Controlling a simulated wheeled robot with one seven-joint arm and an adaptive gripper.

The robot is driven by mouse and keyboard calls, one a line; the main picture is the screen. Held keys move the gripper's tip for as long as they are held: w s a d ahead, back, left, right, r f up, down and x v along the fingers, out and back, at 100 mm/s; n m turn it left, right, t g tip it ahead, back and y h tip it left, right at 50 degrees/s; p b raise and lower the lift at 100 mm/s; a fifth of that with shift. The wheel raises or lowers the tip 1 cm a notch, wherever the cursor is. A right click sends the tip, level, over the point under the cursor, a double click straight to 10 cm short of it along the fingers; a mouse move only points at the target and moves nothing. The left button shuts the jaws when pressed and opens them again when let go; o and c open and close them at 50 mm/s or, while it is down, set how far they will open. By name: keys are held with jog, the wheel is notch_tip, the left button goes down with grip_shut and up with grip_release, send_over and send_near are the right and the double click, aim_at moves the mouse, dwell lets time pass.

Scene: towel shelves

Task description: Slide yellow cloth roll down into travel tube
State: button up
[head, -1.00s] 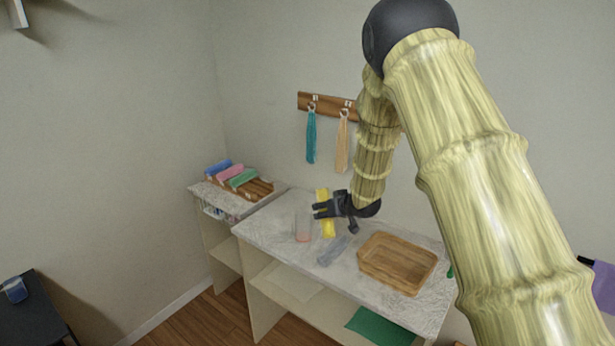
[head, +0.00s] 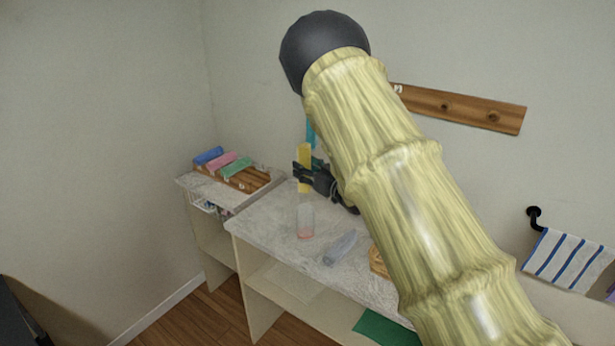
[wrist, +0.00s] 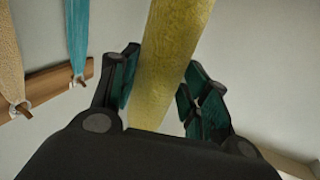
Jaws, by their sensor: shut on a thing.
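The yellow cloth roll (head: 304,153) stands roughly upright in my gripper (head: 301,174), which is shut on it. In the wrist view the roll (wrist: 165,65) passes between the two dark finger pads of my gripper (wrist: 158,95). A clear tube (head: 305,215) with a pinkish bottom stands upright on the counter. In the head view the roll appears just above the tube's top. I cannot tell whether the roll's lower end is over the mouth, inside it or behind it.
A clear bluish object (head: 340,247) lies on the marble counter (head: 270,222) right of the tube. The wooden basket (head: 377,262) is mostly hidden by my arm. A rack (head: 248,180) with blue, pink and green rolls stands on the left unit. Cloths hang on the back wall.

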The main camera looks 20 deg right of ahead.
jog(key=shift+w+f+b, duration=0.3)
jog(key=shift+w+f, duration=0.15)
jog(key=shift+f, duration=0.3)
jog(key=shift+d, duration=0.2)
jog(key=shift+s+d, duration=0.15)
jog(key=shift+f, duration=0.2)
jog(key=shift+f+b, duration=0.45)
jog(key=shift+f, duration=0.25)
notch_tip(320, 180, down, 11)
jog(key=b, duration=0.6)
jog(key=o, duration=1.1)
